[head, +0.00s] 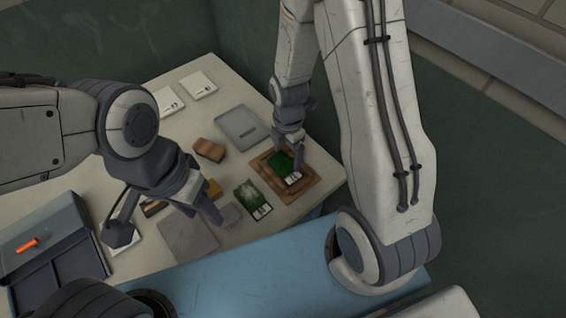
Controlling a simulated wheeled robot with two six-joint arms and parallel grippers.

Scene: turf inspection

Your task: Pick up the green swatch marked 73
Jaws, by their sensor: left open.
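Two green turf swatches with white labels show in the head view. One swatch (246,191) lies on the table, with a pale patch on its green. The other swatch (275,164) lies on a brown wooden tray (309,188). The label numbers are too small to read, so I cannot tell which is 73. My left gripper (207,207) is open, left of the swatch on the table and above a small grey block. My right gripper (296,157) points down over the swatch on the wooden tray, partly covering it; its jaws are too small to tell.
A grey flat case (240,127), a brown block (209,149) and two white cards (198,85) lie farther back. A grey mat (187,239) lies near the front edge. A dark tray (60,262) with an orange stick (27,246) stands at the left.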

